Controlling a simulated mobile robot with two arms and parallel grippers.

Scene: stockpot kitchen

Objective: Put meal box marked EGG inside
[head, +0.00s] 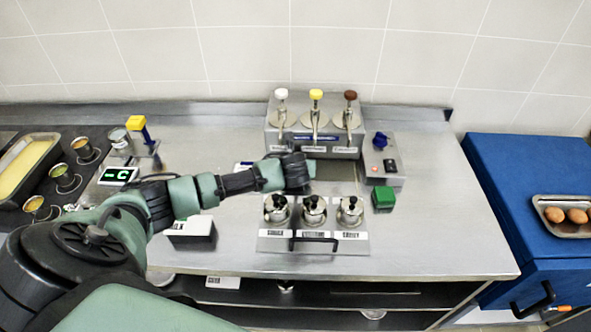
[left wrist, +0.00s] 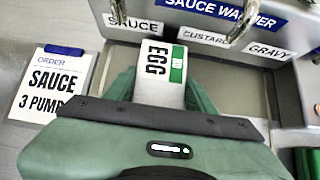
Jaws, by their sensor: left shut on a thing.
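The meal box marked EGG (left wrist: 157,80) is white with a green stripe. In the left wrist view it sits between the green fingers of my left gripper (left wrist: 160,92), which is shut on it. In the head view my left gripper (head: 297,172) is over the counter, just in front of the sauce warmer (head: 313,143), and the box is hidden by the hand. The sauce warmer also shows in the left wrist view (left wrist: 215,40), just beyond the box. My right gripper is in neither view.
Three lidded pots (head: 314,211) stand in front of the gripper. A green block (head: 383,197) and a switch box (head: 384,160) are to its right. A blue cabinet (head: 535,190) with an egg tray (head: 568,229) stands far right. An order card (left wrist: 52,85) lies left of the box.

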